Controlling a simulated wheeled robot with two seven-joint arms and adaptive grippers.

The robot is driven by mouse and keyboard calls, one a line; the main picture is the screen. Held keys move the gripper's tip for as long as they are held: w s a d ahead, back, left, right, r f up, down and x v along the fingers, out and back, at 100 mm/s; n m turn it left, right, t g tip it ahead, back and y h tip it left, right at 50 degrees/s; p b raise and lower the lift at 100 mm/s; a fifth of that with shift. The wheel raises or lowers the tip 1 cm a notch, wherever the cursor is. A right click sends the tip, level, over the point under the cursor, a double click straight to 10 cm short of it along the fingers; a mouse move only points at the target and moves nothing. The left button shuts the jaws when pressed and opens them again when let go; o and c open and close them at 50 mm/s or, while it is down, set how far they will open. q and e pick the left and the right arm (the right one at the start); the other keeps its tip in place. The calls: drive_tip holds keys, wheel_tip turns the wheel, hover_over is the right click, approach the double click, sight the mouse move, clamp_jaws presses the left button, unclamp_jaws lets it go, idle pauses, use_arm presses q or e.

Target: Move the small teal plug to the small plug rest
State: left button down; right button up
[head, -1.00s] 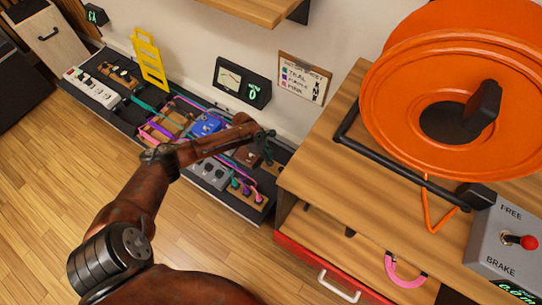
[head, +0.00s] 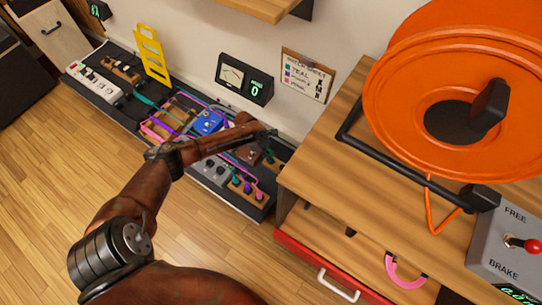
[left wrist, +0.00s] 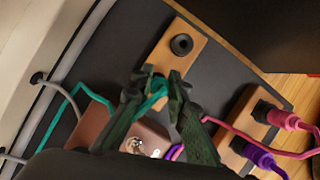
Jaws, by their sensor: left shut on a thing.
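My left gripper (left wrist: 158,84) is shut on the small teal plug (left wrist: 157,94), whose teal cable runs off to the left in the left wrist view. The fingers hide most of the plug. The plug is over the near part of a wooden strip (left wrist: 196,56) with a black round socket (left wrist: 181,45) just beyond the fingertips; this may be the small plug rest. I cannot tell whether the plug touches the strip. In the head view the left gripper (head: 268,134) is above the right end of the dark pedalboard (head: 118,112). My right gripper is not in view.
A wooden block (left wrist: 236,112) beside the gripper holds a pink plug (left wrist: 270,115) and a purple plug (left wrist: 258,154). A metal-topped box (left wrist: 146,132) is under the fingers. A wooden cabinet (head: 330,150) with an orange reel (head: 430,70) stands right of the board.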

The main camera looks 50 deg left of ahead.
use_arm(q)
drive_tip(key=c, duration=1.8)
unclamp_jaws()
drive_tip(key=shift+r, duration=0.1)
drive_tip(key=v, duration=1.1)
drive_tip(key=shift+r, duration=0.4)
drive_tip(key=shift+a, duration=0.1)
drive_tip(key=shift+s, duration=0.15)
